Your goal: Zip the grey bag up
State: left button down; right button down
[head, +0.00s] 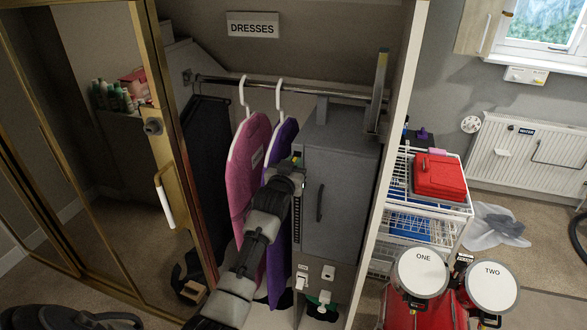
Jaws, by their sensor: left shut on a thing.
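The grey bag (345,200) is a tall, boxy shape with a dark handle on its front. It stands upright below the right part of the clothes rail. A dark toothed strip that looks like its zip (297,215) runs down its left front edge. My left gripper (297,164) is shut at the upper end of this strip, at the bag's edge. What lies between its fingers is too small and hidden to make out; it appears to be the zip's pull. My left arm covers part of the purple garment. My right gripper is not in view.
Pink (247,165) and purple (279,240) garments hang left of the bag, with a dark one (205,170) beyond. A gold-framed mirror door (165,150) stands at left. A white partition (390,150) separates the wire basket rack (432,200) at right. Small labelled items (328,272) sit below the bag.

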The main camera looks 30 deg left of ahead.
pick_arm(q)
jog(key=shift+r, duration=0.4)
jog(key=c, duration=1.1)
grip_release()
jog(key=shift+f, duration=0.1)
jog(key=shift+f, duration=0.1)
jog(key=shift+s+d, duration=0.1)
jog(key=shift+s, duration=0.25)
jog(key=shift+b+v, duration=1.3)
jog(key=shift+v, duration=3.8)
